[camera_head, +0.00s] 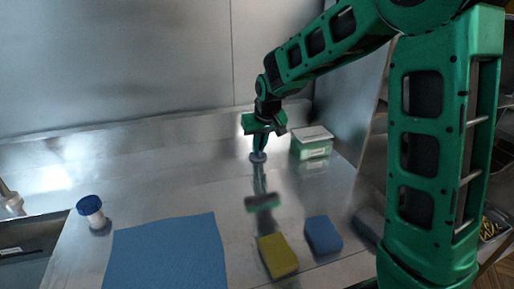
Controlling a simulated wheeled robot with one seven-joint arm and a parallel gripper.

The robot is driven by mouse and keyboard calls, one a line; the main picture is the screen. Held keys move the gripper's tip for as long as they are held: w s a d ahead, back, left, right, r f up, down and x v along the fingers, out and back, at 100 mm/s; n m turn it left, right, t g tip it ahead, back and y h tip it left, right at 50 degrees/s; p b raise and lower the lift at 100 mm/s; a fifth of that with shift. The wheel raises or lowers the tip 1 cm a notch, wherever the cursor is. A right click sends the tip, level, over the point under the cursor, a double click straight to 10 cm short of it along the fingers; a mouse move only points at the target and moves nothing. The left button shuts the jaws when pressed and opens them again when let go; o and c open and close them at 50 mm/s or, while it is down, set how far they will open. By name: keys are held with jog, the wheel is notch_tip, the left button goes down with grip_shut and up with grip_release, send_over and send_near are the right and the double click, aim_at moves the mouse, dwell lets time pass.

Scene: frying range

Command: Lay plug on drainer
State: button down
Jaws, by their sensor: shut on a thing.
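My gripper (260,147) points down over the steel surface, right of the picture's middle. It is shut on a small grey round piece, which looks like the plug (258,157). The plug is at or just above the steel; I cannot tell whether it touches. The fingers hide its top. The steel surface beside the sink, which looks like the drainer (185,190), spreads below and to the left of my gripper. It mirrors my gripper and arm.
A green and white box (312,143) stands close right of my gripper. In front lie a yellow sponge (278,256), a blue sponge (323,235) and a blue mat (170,255). The middle left steel is clear.

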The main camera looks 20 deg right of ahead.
jog(key=shift+f, duration=0.1)
jog(key=c, duration=1.9)
grip_release()
jog(key=v, duration=1.2)
